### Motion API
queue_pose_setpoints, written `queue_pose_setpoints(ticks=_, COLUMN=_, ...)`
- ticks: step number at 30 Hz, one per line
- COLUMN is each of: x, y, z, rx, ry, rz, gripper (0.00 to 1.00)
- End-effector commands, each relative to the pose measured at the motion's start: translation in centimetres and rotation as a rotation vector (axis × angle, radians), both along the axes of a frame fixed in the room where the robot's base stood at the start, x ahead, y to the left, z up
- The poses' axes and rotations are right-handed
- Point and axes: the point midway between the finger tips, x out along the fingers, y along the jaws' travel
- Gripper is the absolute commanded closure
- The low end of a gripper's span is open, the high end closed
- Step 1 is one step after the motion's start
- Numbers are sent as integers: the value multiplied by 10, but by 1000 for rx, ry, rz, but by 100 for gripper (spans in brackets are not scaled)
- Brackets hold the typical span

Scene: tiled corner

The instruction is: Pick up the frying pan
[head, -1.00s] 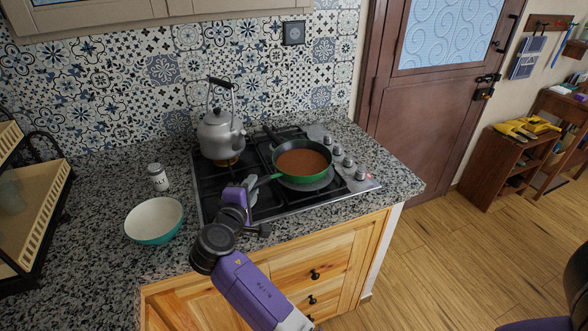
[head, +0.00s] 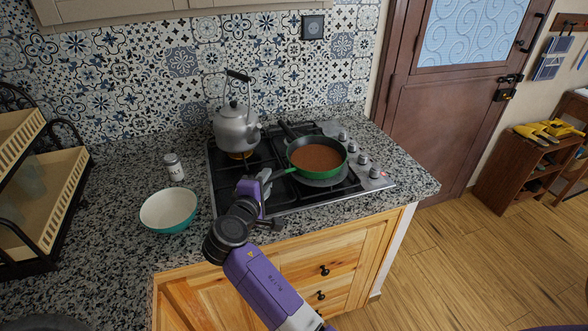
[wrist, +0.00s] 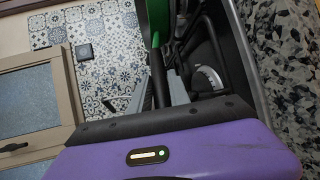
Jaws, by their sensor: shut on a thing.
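I cannot tell whether the pan's underside touches the grate.
A grey kettle (head: 237,128) stands on the lit left rear burner. A dark bar (head: 288,131) projects behind the pan. A teal-white bowl (head: 168,209), a salt shaker (head: 174,168) and a black rack (head: 62,190) are at left. Knobs (head: 363,158) line the hob's right side.

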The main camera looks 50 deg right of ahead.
Motion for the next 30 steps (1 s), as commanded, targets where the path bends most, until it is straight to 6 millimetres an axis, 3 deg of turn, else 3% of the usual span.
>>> queue_pose_setpoints(ticks=5, x=1, y=0, z=9, rx=-3, ry=-4, rz=2, gripper=100)
queue_pose_setpoints(ticks=10, x=1, y=0, z=32, rx=-5, ry=-7, rz=1, gripper=100)
queue_pose_setpoints(ticks=24, x=1, y=0, z=144, rx=-4, ry=-10, rz=1, gripper=100)
queue_pose_setpoints(ticks=30, x=0, y=0, z=179, rx=-4, ry=-8, rz=1, gripper=100)
